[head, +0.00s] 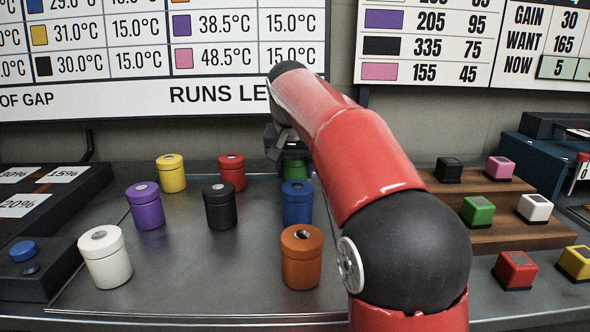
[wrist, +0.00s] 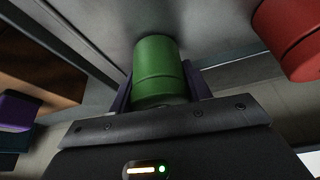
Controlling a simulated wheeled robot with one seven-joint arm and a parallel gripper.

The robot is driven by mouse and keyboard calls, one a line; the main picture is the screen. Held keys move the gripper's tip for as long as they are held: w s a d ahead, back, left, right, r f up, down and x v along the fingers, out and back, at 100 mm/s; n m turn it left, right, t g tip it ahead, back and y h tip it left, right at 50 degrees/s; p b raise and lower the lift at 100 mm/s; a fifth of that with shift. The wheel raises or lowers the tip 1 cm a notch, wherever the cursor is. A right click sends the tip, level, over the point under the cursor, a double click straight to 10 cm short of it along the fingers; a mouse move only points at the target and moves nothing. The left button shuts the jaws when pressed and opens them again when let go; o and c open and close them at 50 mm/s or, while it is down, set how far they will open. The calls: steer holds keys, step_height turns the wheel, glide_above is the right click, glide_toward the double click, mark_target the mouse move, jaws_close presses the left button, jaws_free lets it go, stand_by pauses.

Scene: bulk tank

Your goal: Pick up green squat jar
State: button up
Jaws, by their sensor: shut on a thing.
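The green squat jar (head: 294,168) stands at the back of the grey counter in the head view, mostly hidden behind my arm and gripper. In the wrist view the green jar (wrist: 158,72) sits between the two fingers of my gripper (wrist: 158,95), one finger against each side. My gripper (head: 284,155) is shut on it. The jar's far end seems close to the grey counter surface; I cannot tell whether it touches.
A blue jar (head: 297,203) stands just in front of the green one, with an orange jar (head: 301,262) nearer. Red (head: 232,174), yellow (head: 171,175), black (head: 220,207), purple (head: 146,208) and white (head: 105,259) jars stand left. A wooden step shelf (head: 490,236) with cubes is at right.

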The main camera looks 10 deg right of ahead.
step_height(320, 180, up, 9)
steer(key=shift+r+p, duration=0.1)
steer(key=shift+p, duration=1.15)
steer(key=shift+r, duration=0.25)
